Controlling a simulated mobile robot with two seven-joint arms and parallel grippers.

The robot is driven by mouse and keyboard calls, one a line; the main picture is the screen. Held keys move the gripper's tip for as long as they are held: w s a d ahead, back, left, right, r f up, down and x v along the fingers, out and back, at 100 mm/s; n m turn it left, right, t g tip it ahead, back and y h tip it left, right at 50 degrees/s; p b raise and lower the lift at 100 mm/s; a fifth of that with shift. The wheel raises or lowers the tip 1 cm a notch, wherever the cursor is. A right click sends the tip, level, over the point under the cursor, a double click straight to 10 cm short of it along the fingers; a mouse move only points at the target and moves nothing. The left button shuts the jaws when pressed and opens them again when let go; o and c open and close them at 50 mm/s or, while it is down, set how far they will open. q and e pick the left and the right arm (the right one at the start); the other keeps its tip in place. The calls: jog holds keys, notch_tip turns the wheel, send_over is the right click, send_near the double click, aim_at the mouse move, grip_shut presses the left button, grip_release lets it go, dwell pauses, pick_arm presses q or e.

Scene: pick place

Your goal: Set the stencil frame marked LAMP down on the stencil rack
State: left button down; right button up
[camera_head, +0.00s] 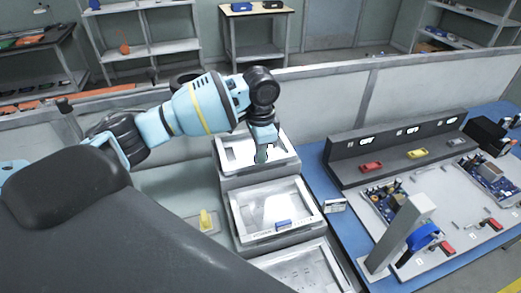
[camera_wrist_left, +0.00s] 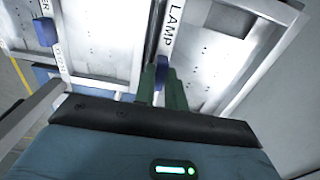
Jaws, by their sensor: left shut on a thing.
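The stencil frame marked LAMP (camera_wrist_left: 225,50) has a pale rim, a grey sheet with small holes and a blue handle (camera_wrist_left: 163,42). My left gripper (camera_wrist_left: 163,85) points down at this handle and is shut on it. In the head view my left gripper (camera_head: 264,152) covers part of the frame (camera_head: 236,157), which is at the top step of the stepped stencil rack (camera_head: 232,184). I cannot tell whether the frame touches the rack. The right gripper is not in view.
A second frame (camera_head: 302,193) with a blue handle is on the middle step, and another (camera_head: 300,275) is below. The blue bench (camera_head: 325,230) on the right carries circuit boards, coloured parts and a grey post (camera_head: 400,232). A low partition (camera_head: 320,105) stands behind.

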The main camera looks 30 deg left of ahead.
pick_arm(q)
jog(key=c, duration=1.4)
grip_release()
jog(key=shift+c, duration=0.2)
jog(key=c, duration=0.3)
jog(key=shift+r, duration=0.1)
jog(key=shift+r, duration=3.4)
jog(key=shift+d, duration=0.1)
